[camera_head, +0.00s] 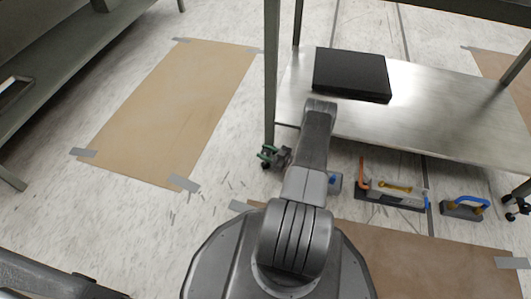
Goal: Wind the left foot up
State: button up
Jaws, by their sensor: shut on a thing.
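The workbench (450,125) with a steel lower shelf stands ahead, and its left front leg (271,70) comes down near the middle of the picture. The left foot (267,156), with a green part and a dark caster-like base, is at the bottom of that leg, close to the floor. My gripper (281,157) is low beside the foot, at its right, and appears shut on it. My forearm hides part of the gripper, and the fingertips are too small to make out clearly. Another foot (514,206) shows at the right edge.
A black box (351,74) lies on the lower shelf. A tray (391,199) with an orange tool and a yellow wrench, and a block with a blue handle (465,206), sit on the floor at right. Taped brown sheets cover the floor at left (175,110) and front right.

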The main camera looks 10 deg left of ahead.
aim_at(265, 151)
jog(key=shift+n+g, duration=0.4)
jog(key=shift+g, duration=0.2)
jog(key=o, duration=1)
notch_tip(265, 151, up, 10)
jog(key=p, duration=0.4)
